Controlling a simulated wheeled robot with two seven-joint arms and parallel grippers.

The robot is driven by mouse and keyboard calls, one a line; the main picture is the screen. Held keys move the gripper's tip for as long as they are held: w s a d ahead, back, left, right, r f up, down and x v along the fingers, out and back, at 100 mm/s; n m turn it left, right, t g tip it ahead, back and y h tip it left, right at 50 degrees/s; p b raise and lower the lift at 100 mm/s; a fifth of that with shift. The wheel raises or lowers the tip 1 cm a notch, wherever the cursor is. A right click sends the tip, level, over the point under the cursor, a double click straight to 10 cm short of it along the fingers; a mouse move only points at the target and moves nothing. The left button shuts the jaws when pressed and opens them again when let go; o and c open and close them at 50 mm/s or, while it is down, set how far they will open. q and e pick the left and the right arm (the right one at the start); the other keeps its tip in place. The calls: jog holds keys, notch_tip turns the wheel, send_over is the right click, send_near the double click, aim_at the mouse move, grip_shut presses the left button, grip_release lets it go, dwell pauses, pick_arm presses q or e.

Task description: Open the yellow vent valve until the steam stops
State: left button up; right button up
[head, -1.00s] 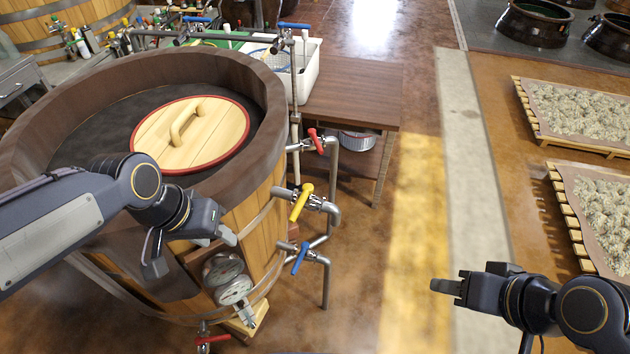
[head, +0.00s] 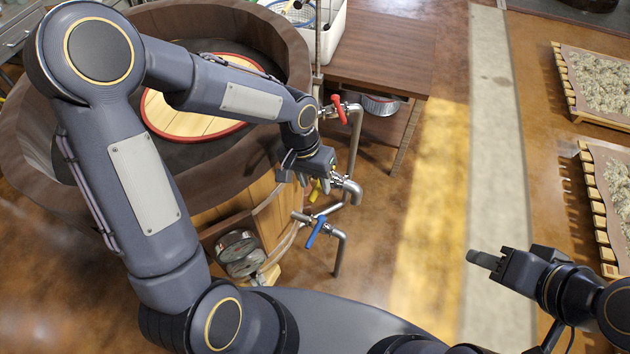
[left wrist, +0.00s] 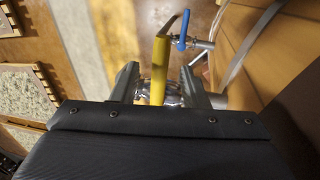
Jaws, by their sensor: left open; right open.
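The yellow vent valve handle (head: 315,190) is mostly hidden by my left gripper in the head view. In the left wrist view the yellow handle (left wrist: 160,62) stands between the two fingers of my left gripper (left wrist: 153,85), with a gap visible on each side. My left gripper (head: 311,182) is open around the handle, at the valve's pipe (head: 348,190) on the side of the wooden vat. My right gripper (head: 487,259) is open and empty over the floor at the right, far from the valve. No steam is visible.
A red-handled valve (head: 338,106) sits above the yellow one and a blue-handled valve (head: 316,232) below it. A brown table (head: 400,45) stands behind.

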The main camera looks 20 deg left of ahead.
pick_arm(q)
jog(key=shift+f, duration=0.5)
jog(key=shift+c, duration=0.3)
grip_shut()
jog(key=shift+d, duration=0.2)
